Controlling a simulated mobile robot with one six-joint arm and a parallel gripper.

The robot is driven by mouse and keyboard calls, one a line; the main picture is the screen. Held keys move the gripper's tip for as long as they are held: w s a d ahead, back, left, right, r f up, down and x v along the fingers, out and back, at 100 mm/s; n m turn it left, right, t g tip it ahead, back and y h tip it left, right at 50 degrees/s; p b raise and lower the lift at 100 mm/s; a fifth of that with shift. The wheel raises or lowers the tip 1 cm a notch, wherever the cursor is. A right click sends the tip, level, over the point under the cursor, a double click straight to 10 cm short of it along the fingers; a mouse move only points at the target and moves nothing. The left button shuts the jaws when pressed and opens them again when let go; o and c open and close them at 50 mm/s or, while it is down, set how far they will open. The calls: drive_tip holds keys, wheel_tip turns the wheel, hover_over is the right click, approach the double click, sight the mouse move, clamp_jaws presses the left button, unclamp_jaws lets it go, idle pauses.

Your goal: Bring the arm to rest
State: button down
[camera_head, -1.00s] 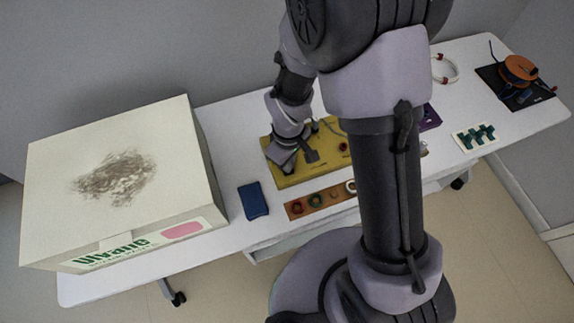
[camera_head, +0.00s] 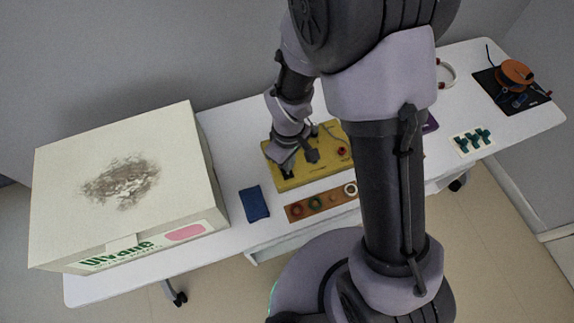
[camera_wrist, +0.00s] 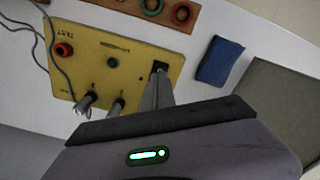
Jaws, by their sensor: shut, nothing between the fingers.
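My gripper (camera_head: 284,166) hangs low over the left part of a yellow test board (camera_head: 315,174) on the white table. In the wrist view my gripper (camera_wrist: 159,75) has its fingers together with nothing between them. The tips show over the yellow board (camera_wrist: 95,42), beside a small black part near its edge. I cannot tell whether they touch it. The board carries a red terminal (camera_wrist: 63,50), a green terminal (camera_wrist: 112,62) and two grey posts (camera_wrist: 100,105) close to my fingers. My arm crosses the head view and hides part of the table.
A large cream box (camera_head: 130,190) fills the table's left. A blue block (camera_head: 254,203) and a brown strip with rings (camera_head: 320,202) lie in front of the board. Grey wires (camera_wrist: 50,45) run by the board. A black mat (camera_head: 508,92) with an orange reel (camera_head: 515,74) lies far right.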

wheel_tip(320, 180, up, 3)
drive_tip(key=shift+r+p, duration=0.15)
drive_tip(key=shift+p, duration=0.9)
wheel_tip(320, 180, up, 12)
drive_tip(key=d+m+t, duration=0.2)
drive_tip(key=d+m, duration=0.1)
drive_tip(key=m, duration=0.2)
drive_tip(key=s+d+r+m+t+y+b, duration=0.1)
drive_tip(key=s+d+r+m+t+y, duration=0.1)
drive_tip(key=s+r+m, duration=0.6)
drive_tip(key=s+d+r+t, duration=0.1)
drive_tip(key=s+r, duration=0.2)
drive_tip(key=r, duration=0.3)
drive_tip(key=shift+s+d+m+t, duration=0.15)
drive_tip(key=shift+d+m+t, duration=0.15)
drive_tip(key=shift+d+t, duration=0.1)
drive_tip(key=shift+r, duration=0.1)
